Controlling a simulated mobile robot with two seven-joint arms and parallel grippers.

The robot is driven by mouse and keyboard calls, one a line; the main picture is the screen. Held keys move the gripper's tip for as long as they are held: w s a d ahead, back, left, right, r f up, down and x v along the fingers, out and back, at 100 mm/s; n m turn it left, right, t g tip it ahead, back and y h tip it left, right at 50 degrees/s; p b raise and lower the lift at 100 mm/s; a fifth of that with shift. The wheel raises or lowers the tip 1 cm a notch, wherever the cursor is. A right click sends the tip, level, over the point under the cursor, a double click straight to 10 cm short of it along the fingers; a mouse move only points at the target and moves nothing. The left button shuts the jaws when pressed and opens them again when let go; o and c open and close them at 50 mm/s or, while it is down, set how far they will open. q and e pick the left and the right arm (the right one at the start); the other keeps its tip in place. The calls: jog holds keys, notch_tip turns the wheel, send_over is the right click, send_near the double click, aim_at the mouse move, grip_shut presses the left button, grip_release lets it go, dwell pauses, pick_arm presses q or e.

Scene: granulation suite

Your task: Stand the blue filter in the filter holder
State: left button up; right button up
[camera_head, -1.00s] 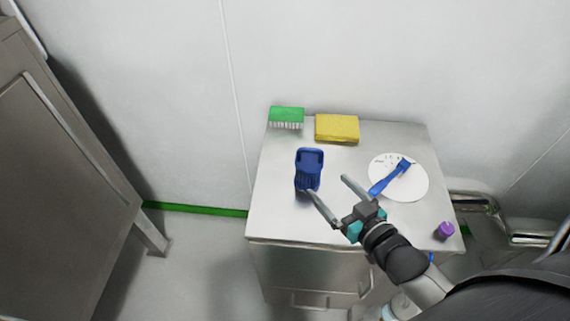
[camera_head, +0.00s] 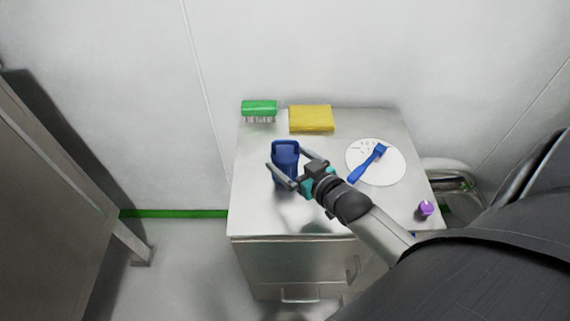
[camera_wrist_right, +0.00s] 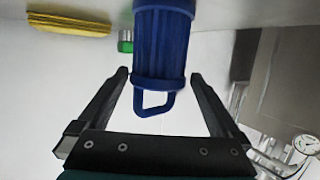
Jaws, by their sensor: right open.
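The blue filter (camera_head: 286,152), a ribbed body with a loop handle on top, stands upright on the steel cabinet top. It also shows in the right wrist view (camera_wrist_right: 161,48), where the picture is upside down and its handle points down. My right gripper (camera_head: 288,160) is open, with one finger on each side of the filter. In the right wrist view my gripper (camera_wrist_right: 160,78) shows a gap between each finger and the filter, so it is not gripped. I cannot make out a filter holder for certain. My left gripper is not in view.
The wall is close behind. The front left of the top is clear.

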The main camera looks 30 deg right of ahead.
aim_at(278, 150)
jog(key=shift+b+x, duration=0.7)
jog(key=shift+x, duration=2.05)
jog(key=shift+d, duration=0.1)
jog(key=shift+c, duration=0.2)
jog(key=shift+r, duration=0.1)
jog(key=c, duration=1.2)
